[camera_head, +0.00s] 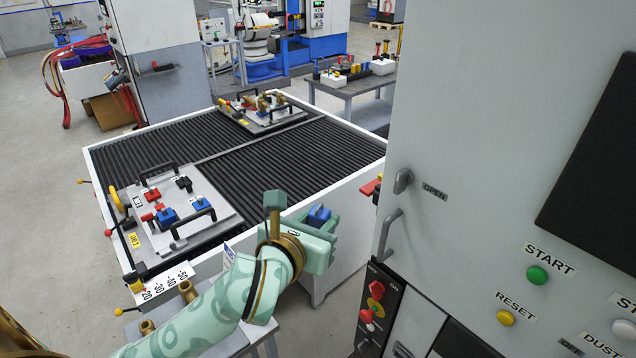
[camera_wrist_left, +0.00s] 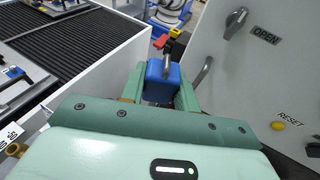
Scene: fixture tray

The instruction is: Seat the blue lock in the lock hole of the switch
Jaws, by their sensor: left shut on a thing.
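My left gripper (camera_head: 317,222) is shut on the blue lock (camera_head: 319,211), held in the air between the ribbed table and the grey machine cabinet. In the left wrist view the blue lock (camera_wrist_left: 162,84) sits between the two green fingers, its metal shackle pointing away from the gripper. Beyond it, apart from it, is a red-handled black and yellow part (camera_wrist_left: 178,44) that looks like the switch. In the head view its red handle (camera_head: 370,187) shows at the cabinet's left edge, the rest mostly hidden. Its lock hole cannot be made out. My right gripper is not in view.
The cabinet (camera_head: 450,240) fills the right side, with protruding handles close to the held lock. A black panel (camera_head: 377,305) with red knobs is low on it. The ribbed table (camera_head: 290,160) carries a fixture tray (camera_head: 210,232) at front left and another at the back.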

